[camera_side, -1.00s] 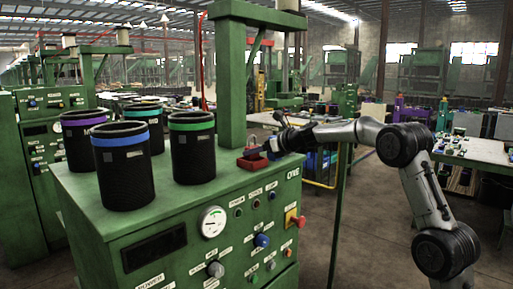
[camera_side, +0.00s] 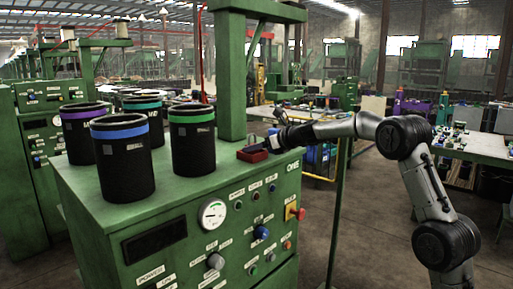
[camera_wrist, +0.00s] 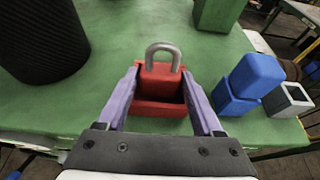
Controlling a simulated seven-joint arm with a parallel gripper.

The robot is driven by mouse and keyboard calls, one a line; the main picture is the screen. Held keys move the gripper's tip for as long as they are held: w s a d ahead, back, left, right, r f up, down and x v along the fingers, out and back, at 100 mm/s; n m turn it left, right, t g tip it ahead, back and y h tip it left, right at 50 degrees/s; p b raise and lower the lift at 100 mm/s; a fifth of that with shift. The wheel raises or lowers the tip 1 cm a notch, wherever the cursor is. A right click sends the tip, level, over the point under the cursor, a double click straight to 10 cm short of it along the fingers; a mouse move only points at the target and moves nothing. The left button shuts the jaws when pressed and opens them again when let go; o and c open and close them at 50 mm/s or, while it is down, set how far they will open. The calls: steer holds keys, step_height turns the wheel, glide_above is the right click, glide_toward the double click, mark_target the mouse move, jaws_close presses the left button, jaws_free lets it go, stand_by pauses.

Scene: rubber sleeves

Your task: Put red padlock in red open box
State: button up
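The red padlock (camera_wrist: 160,73), with a grey shackle upright, sits at the far part of the red open box (camera_wrist: 160,109) in the wrist view. Its lower body is inside the box walls; whether it rests on the floor is hidden. In the side view the red box (camera_side: 253,155) stands on the green machine top near its right edge. My gripper (camera_wrist: 161,73) has its purple fingers spread on either side of the padlock and box. It looks open, with narrow gaps beside the padlock. In the side view my gripper reaches in from the right.
A blue box with a blue block (camera_wrist: 240,86) and a grey open box (camera_wrist: 287,99) stand right of the red box. Black sleeves with coloured rims (camera_side: 122,160) stand on the left of the machine top. A green column (camera_side: 231,75) rises behind the red box.

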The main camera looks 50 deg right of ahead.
steer(key=shift+s+f, duration=0.2)
steer(key=shift+f, duration=0.15)
steer(key=v, duration=1.3)
steer(key=shift+s+r, duration=0.2)
steer(key=shift+r, duration=0.3)
steer(key=shift+a, duration=0.1)
steer(key=s+a+r+n+y, duration=0.1)
steer(key=a+r+n+y, duration=0.1)
steer(key=a+r, duration=0.45)
steer(key=s+a+f+n+g+y, duration=0.1)
steer(key=s+a+f+n, duration=0.2)
steer(key=s+a+n, duration=0.4)
steer(key=s+a+f+n+g+y, duration=0.1)
steer(key=s+a+f+n, duration=0.1)
steer(key=s+a+n, duration=0.55)
steer(key=s+d+f+n+g+h, duration=0.1)
steer(key=s+f+n+g+h, duration=0.3)
steer(key=s+f+n, duration=1.3)
steer(key=shift+s+n+g, duration=1)
steer(key=shift+s+n, duration=0.15)
steer(key=shift+n, duration=0.1)
